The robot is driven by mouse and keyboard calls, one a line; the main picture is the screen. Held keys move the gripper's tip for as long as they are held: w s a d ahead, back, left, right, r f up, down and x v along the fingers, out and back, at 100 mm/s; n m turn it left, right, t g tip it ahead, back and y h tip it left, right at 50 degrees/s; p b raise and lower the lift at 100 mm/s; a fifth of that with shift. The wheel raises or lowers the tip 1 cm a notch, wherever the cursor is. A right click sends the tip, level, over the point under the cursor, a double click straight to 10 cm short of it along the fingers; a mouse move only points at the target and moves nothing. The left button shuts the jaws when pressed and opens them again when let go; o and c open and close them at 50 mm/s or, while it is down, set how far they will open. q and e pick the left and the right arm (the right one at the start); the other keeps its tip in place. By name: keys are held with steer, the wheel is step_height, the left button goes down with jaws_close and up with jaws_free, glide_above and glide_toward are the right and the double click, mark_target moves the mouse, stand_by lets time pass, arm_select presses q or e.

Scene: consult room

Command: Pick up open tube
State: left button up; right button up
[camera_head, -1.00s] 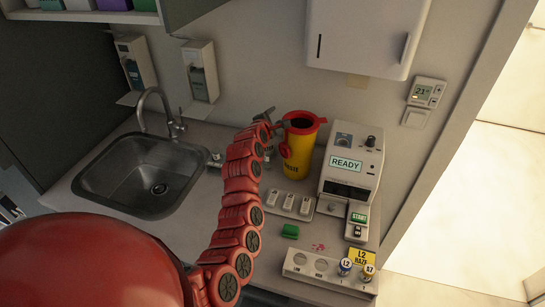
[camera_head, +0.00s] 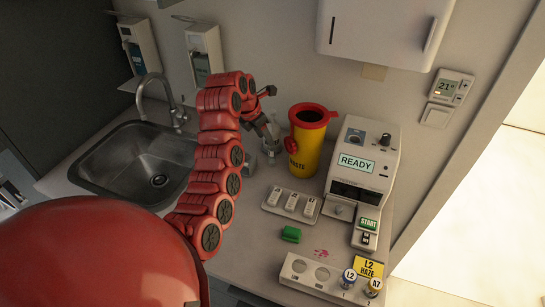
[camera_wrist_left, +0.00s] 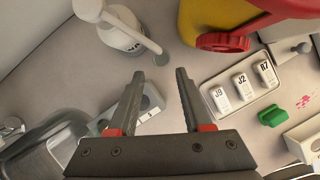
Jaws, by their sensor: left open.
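I cannot tell whether either is open, and I see no clearly open tube elsewhere. My left gripper (camera_head: 273,144) is open and empty, pointing down over the counter left of the yellow waste bin, away from the rack. In the left wrist view its open fingers (camera_wrist_left: 158,75) are above the counter, near a small grey-white block (camera_wrist_left: 150,98). The tubes are outside that view.
A yellow waste bin (camera_head: 312,158) with a red rim, an analyser (camera_head: 360,170) reading READY, a cassette tray (camera_head: 291,206) and a green piece (camera_head: 291,234) stand on the counter. A white pump bottle (camera_wrist_left: 122,35) is near the gripper. The sink (camera_head: 135,165) lies left. Pink spots mark the counter.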

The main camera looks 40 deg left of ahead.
mark_target(275, 154)
arm_select(q)
steer(key=x, duration=0.6)
steer(key=shift+w, duration=0.1)
steer(key=shift+w+f, duration=0.1)
steer(key=shift+f, duration=0.2)
steer(key=shift+w+d+f+p, duration=0.1)
steer(key=shift+f+p, duration=0.2)
steer(key=shift+p, duration=0.15)
steer(key=p+x, duration=0.1)
steer(key=x, duration=0.2)
steer(key=shift+d+p, duration=0.15)
steer(key=shift+p, duration=0.2)
steer(key=shift+x, duration=0.85)
jaws_close()
